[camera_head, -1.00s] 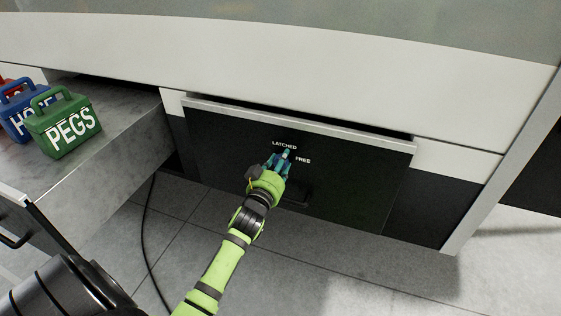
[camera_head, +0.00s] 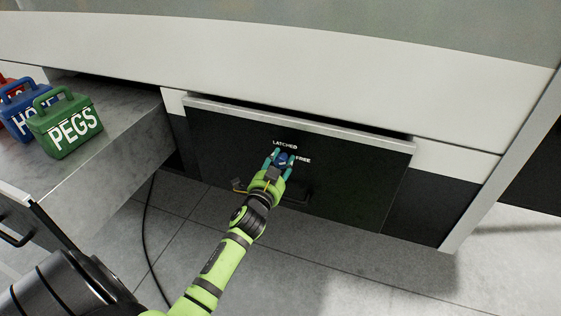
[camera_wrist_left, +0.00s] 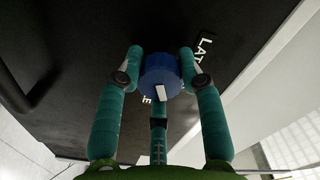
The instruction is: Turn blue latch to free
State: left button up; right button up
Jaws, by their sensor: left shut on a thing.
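The blue latch (camera_head: 283,158) is a round blue knob on a dark panel (camera_head: 350,175), below the word LATCHED and left of the word FREE. My left gripper (camera_head: 280,162) is at the latch with its teal fingers on both sides of it. In the left wrist view the latch (camera_wrist_left: 161,74) sits between the fingertips of my left gripper (camera_wrist_left: 160,70), with a small white mark on its near side. The lettering there is partly hidden by the latch and fingers. My right gripper is not in view.
A dark handle (camera_head: 298,194) is on the panel just below the gripper. A green PEGS caddy (camera_head: 65,125) and a blue caddy (camera_head: 18,118) stand on a grey surface (camera_head: 130,130) at left. A black cable (camera_head: 147,240) runs down to the tiled floor (camera_head: 300,265).

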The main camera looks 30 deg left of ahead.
pick_arm(q)
jog(key=m, duration=0.6)
jog(key=shift+w+d+r, duration=0.1)
jog(key=shift+d+r, duration=0.05)
jog(key=shift+r, duration=0.2)
dwell(0.4)
jog(key=o, duration=1.2)
jog(key=shift+d, duration=0.1)
jog(key=shift+c, duration=0.2)
jog(key=shift+d+f, duration=0.1)
jog(key=shift+f, duration=0.15)
jog(key=shift+s, duration=0.25)
jog(key=v, duration=1.1)
jog(key=shift+s, duration=0.25)
